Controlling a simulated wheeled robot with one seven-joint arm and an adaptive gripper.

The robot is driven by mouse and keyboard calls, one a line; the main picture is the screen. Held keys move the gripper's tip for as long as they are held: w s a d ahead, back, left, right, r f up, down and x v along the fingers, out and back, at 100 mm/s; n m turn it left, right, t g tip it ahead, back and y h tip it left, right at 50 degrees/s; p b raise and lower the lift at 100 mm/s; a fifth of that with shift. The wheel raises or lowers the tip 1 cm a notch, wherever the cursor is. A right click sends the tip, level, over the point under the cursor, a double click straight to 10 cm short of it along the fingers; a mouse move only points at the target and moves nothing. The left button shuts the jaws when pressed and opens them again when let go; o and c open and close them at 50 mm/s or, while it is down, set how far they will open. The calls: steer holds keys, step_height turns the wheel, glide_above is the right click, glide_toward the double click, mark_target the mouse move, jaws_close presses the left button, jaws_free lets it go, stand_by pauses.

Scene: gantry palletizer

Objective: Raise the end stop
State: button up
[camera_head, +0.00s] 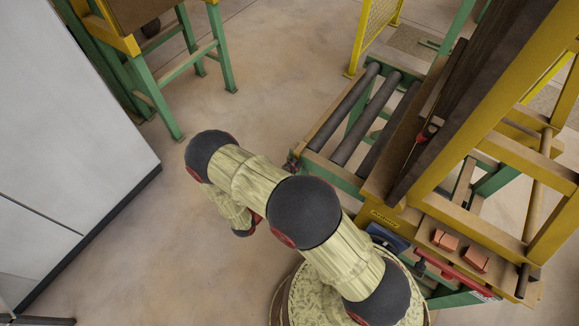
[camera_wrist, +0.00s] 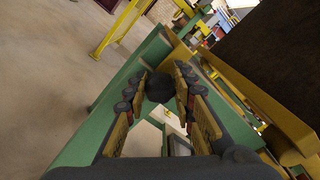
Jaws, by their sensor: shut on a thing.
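In the wrist view my gripper (camera_wrist: 158,92) has its two dark fingers with yellow pads on either side of a dark rounded knob (camera_wrist: 158,86). The fingers are shut on this knob, beside a green frame beam. Whether the knob belongs to the end stop cannot be told, and no end stop plate is clearly seen. In the head view my forearm hides most of my gripper. A small dark and red part (camera_head: 291,164) shows just past my forearm at the conveyor's near left corner; what it is is unclear.
The roller conveyor (camera_head: 346,112) with green frame stands right of my arm. The yellow palletizer frame (camera_head: 480,105) rises at the right, with a red bar (camera_head: 455,273) low on it. A grey cabinet (camera_head: 70,130) is at left. The floor (camera_head: 275,75) between is clear.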

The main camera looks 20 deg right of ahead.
jaws_close()
steer(key=shift+r, duration=0.1)
step_height(320, 180, up, 5)
steer(key=p, duration=0.3)
steer(key=shift+r, duration=0.2)
steer(key=shift+w+a, duration=0.1)
steer(key=shift+w, duration=0.05)
steer(key=o, duration=0.7)
jaws_free()
steer(key=o, duration=0.3)
steer(key=shift+f, duration=0.1)
steer(key=shift+o, duration=0.2)
steer(key=v, duration=1.2)
